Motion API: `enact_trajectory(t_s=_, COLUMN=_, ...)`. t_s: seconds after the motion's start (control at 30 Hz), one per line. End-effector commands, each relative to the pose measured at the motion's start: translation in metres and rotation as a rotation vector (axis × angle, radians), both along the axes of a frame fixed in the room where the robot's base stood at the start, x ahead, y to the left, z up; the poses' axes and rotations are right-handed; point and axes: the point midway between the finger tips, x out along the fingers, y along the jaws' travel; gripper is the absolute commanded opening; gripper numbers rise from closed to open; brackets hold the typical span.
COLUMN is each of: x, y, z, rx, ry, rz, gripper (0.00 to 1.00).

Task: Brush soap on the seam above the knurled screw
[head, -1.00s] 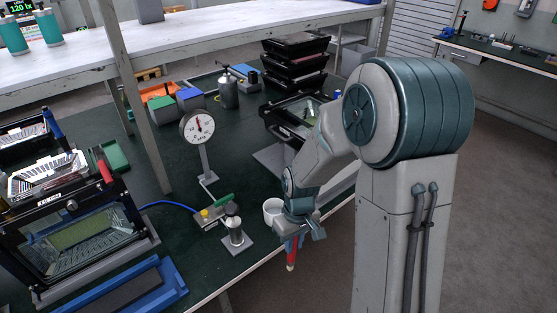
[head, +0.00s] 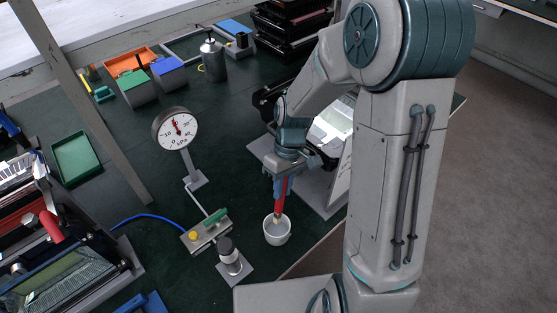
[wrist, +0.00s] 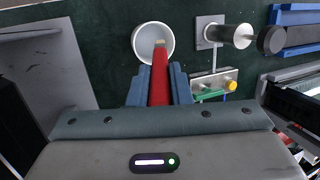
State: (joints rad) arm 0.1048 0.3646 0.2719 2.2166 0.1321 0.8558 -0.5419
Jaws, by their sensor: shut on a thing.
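My gripper (head: 282,180) is shut on a brush (head: 279,200) with a red handle, pointing down. It also shows in the wrist view (wrist: 160,76), with the blue fingers on both sides of the handle. The brush's pale tip is at the mouth of a white cup (head: 277,236); the wrist view shows the tip inside the rim of the cup (wrist: 137,46). I cannot tell whether it touches the contents. One floodlight housing (head: 75,285) is at the lower left; another (head: 334,122) is partly hidden behind my arm. I cannot make out the knurled screw or its seam.
A dial gauge (head: 176,128) stands on the green bench. A valve block (head: 205,230) with a green lever and a black-topped cylinder (head: 229,256) are left of the cup. A blue hose (head: 150,217) runs left. A metal bottle (head: 212,60) stands farther back.

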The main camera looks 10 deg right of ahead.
Motion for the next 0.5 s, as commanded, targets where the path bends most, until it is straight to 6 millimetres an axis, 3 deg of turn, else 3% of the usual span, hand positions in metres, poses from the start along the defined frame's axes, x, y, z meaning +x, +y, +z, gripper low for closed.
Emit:
enact_trajectory(t_s=0.27, x=0.0, y=0.0, z=-0.009, rx=0.005, ry=0.009, rz=0.0, gripper=0.0)
enact_trajectory(t_s=0.5, x=0.0, y=0.0, z=-0.032, rx=0.003, ry=0.009, rz=-0.001, gripper=0.0)
